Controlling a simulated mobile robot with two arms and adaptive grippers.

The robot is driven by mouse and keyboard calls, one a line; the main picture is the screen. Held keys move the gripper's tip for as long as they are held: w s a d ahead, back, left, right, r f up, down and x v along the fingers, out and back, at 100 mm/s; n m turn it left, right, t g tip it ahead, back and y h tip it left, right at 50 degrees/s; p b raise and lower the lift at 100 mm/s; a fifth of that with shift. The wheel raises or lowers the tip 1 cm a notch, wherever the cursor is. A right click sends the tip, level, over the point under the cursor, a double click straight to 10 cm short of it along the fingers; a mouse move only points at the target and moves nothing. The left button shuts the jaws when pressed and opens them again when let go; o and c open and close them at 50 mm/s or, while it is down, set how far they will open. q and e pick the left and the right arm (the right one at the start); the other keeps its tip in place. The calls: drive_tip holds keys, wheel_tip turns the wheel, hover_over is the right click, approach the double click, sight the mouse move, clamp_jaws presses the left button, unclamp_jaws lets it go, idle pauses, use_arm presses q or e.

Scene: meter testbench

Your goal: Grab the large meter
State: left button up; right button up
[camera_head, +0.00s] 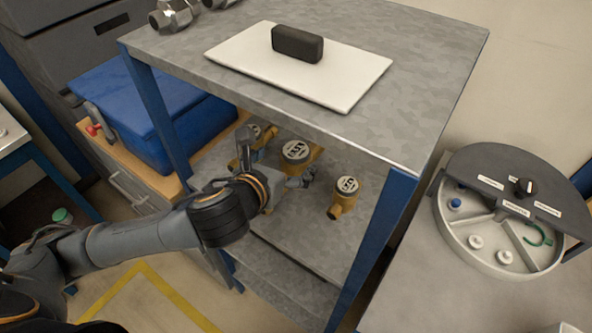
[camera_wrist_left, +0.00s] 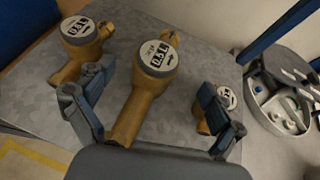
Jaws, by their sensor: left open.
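Three brass-coloured meters with white round dials sit on the shelf under the bench top. The large meter (camera_head: 296,151) is the middle one; it also shows in the left wrist view (camera_wrist_left: 152,62), its body running down between my fingers. A smaller meter (camera_head: 346,186) stands to the right, partly behind a finger in the wrist view (camera_wrist_left: 227,98). Another meter (camera_wrist_left: 80,32) stands to the left. My left gripper (camera_head: 276,165) is open, with its fingers spread on both sides of the large meter. I cannot tell whether they touch it. My right gripper is not in view.
The metal bench top (camera_head: 420,105) overhangs the shelf, with a blue leg (camera_head: 378,235) at the front right. A white board (camera_head: 345,92) with a black block (camera_head: 297,43) lies on top. A round grey tray (camera_head: 490,255) stands on the right. A blue box (camera_head: 125,100) is at left.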

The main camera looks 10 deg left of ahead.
sight(294, 153)
use_arm(q)
drive_tip(key=shift+p+x, duration=0.6)
drive_tip(key=shift+x, duration=2.05)
drive_tip(key=shift+a, duration=0.1)
drive_tip(key=c, duration=1.7)
drive_tip(key=shift+w+r, duration=0.1)
drive_tip(key=shift+r, duration=0.2)
drive_tip(key=shift+c, duration=1.1)
